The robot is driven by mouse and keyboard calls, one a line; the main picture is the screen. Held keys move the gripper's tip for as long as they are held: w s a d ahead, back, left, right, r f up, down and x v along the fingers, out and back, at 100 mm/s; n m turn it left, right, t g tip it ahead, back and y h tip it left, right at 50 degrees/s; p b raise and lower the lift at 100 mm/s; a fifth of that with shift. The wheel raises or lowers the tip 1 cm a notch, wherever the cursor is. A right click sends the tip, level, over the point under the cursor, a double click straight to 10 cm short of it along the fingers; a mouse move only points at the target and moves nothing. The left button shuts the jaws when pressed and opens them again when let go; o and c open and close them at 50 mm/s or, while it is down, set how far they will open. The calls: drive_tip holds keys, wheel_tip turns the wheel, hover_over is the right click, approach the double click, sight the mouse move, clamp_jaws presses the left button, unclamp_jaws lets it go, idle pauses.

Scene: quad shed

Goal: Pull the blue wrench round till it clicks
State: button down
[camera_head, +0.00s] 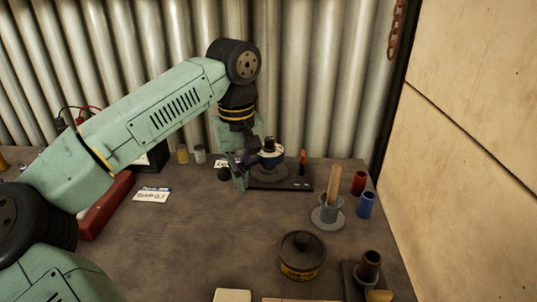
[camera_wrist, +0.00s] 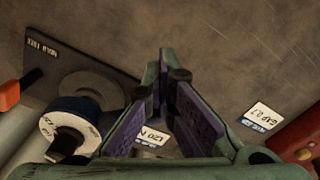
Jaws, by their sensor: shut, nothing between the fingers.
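The blue wrench shows as a dark blue round head with a white lettered dial face in the wrist view (camera_wrist: 70,122), at lower left. It is over a grey disc on a dark base plate (camera_wrist: 60,62). In the head view the head (camera_head: 268,156) stands on the plate at the back of the bench. The rest of the wrench is hard to make out; my gripper and wrist hide part of that area. My gripper (camera_wrist: 170,85) is shut and empty, to the right of the head in the wrist view. It is left of the head in the head view (camera_head: 240,180).
A red-handled piece (camera_head: 303,158) stands at the plate's right. A grey cup with a wooden stick (camera_head: 330,210), red (camera_head: 358,182) and blue (camera_head: 366,204) cylinders and a lidded tin (camera_head: 302,257) are on the right. A red box (camera_head: 106,205) lies left. The middle bench is clear.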

drive_tip(key=shift+w+a+p, duration=0.65)
drive_tip(key=shift+w+a, duration=0.2)
drive_tip(key=shift+a, duration=0.25)
idle(1.1)
drive_tip(key=shift+s, duration=0.2)
drive_tip(key=shift+s+d+b, duration=0.3)
drive_tip(key=shift+s+d, duration=0.2)
drive_tip(key=shift+s, duration=0.2)
wheel_tip(320, 180, up, 9)
drive_tip(key=p, duration=0.5)
drive_tip(key=shift+s, duration=0.1)
